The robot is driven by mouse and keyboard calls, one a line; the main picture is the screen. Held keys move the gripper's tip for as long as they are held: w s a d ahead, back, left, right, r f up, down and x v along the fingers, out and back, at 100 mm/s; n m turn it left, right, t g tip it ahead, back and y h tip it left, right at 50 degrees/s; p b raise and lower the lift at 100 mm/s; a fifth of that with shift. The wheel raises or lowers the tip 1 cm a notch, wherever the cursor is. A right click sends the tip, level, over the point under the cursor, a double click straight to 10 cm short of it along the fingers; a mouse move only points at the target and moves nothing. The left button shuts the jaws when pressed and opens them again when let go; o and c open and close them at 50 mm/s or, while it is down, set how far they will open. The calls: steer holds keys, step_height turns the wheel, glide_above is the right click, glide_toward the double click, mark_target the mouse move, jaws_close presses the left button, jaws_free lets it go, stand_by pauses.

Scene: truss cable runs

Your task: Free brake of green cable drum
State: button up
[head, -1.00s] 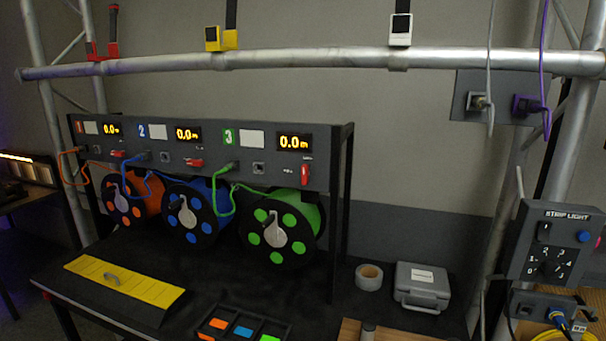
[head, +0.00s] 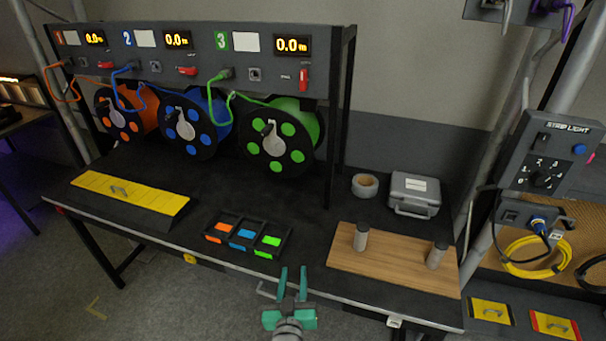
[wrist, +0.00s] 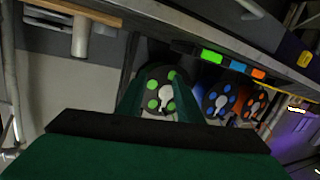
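The green cable drum (head: 300,148) hangs under the panel section marked 3, its black disc with green dots facing out. A red lever (head: 304,78) is on the panel above it; it points up and down, while the levers above the blue and orange drums lie sideways. A green cable (head: 229,95) runs from the panel to the drum. In the wrist view the green drum (wrist: 152,104) shows past my fingers. My gripper (head: 292,272) is in front of the table's front edge, well short of the drum. Its teal fingers are apart with nothing between them.
The blue drum (head: 212,122) and orange drum (head: 142,116) hang to the left. A tray of coloured tags (head: 262,256), a wooden board (head: 392,266) with two posts, tape (head: 364,186) and a grey case (head: 415,185) are on the table.

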steer(key=w+r, duration=0.7)
steer(key=w, duration=0.1)
steer(key=m+h, duration=0.5)
glide_toward(302, 76)
steer(key=shift+t, duration=0.3)
steer(key=x, duration=0.8)
steer(key=shift+w+d+f, duration=0.2)
steer(key=shift+w+f, duration=0.1)
